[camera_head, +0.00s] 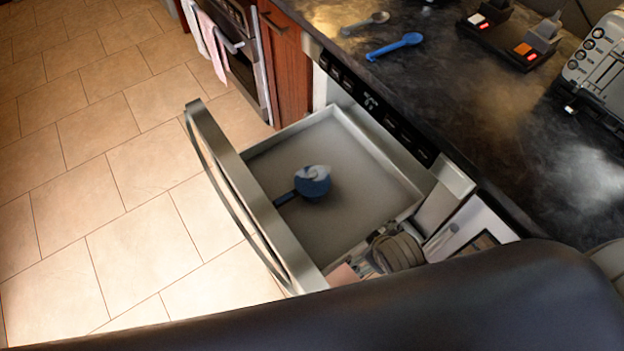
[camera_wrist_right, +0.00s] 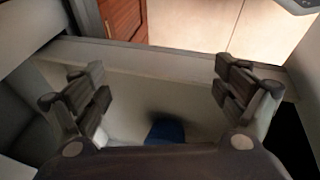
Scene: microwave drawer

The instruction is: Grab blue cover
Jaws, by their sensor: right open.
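A dark blue round thing with a handle (camera_head: 313,186) lies on the floor of the open drawer (camera_head: 245,150). A whitish patch shows on its top. I cannot tell whether a separate blue cover sits on it. In the right wrist view a blue thing (camera_wrist_right: 165,131) shows low in the middle, partly hidden by the gripper body. My right gripper (camera_wrist_right: 165,82) is open and empty, its fingers spread over the drawer. In the head view part of it shows at the drawer's near right corner, apart from the blue thing. My left gripper is not in view.
The drawer front with its handle bar (camera_head: 235,190) stands out over the tiled floor (camera_head: 130,200). The dark counter (camera_head: 480,110) holds a blue spoon (camera_head: 395,46), a grey spoon (camera_head: 366,23) and a toaster (camera_head: 598,65). A towel (camera_head: 207,40) hangs at the oven.

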